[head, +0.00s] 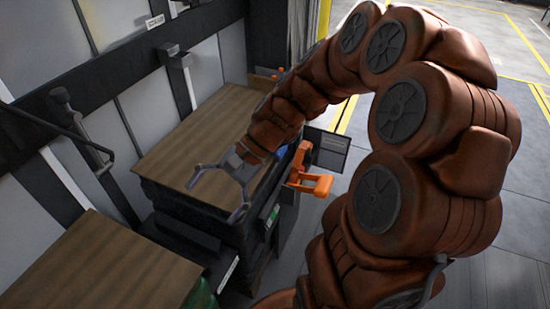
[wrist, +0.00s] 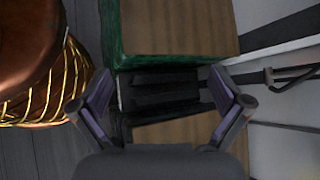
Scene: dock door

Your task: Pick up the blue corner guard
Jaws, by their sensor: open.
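A small patch of blue (head: 281,154) shows at the right edge of the wood-topped dark stand in the head view, mostly hidden behind my arm. It may be the blue corner guard, but I cannot tell its shape. No blue guard is clear in the wrist view. My gripper (head: 215,200) is open and empty over the near right part of that wooden top, left of the blue patch. In the wrist view my open gripper (wrist: 160,88) has nothing between its fingers, with a dark gap and wooden surfaces beyond.
The wooden top (head: 190,140) looks bare. A second wooden top (head: 95,265) is at the lower left; a green-edged one (wrist: 180,25) shows in the wrist view. An orange bracket-like object (head: 312,180) and a dark panel (head: 327,148) stand right of the stand. Floor is open at far right.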

